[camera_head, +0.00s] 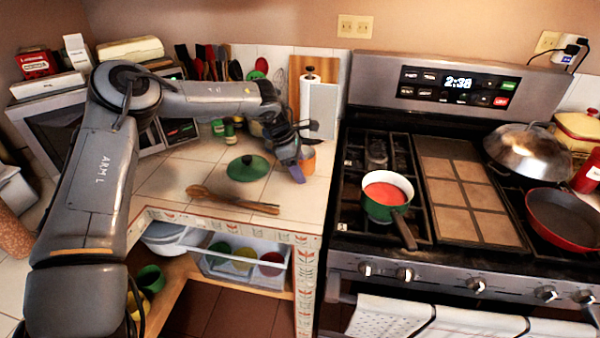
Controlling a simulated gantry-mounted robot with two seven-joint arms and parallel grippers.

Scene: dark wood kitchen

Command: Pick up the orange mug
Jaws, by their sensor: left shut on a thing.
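The orange mug (309,159) is at the right end of the tiled counter, partly hidden behind my left gripper. My left gripper (296,168) reaches down from the left arm and is shut on the mug, at its left side. I cannot tell whether the mug touches the counter. My right gripper is not in view.
A green lid (248,168) and wooden spoons (232,201) lie on the counter in front. A paper towel roll (322,110) stands just behind the mug. The stove (345,225) borders on the right, with a green pot (387,195).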

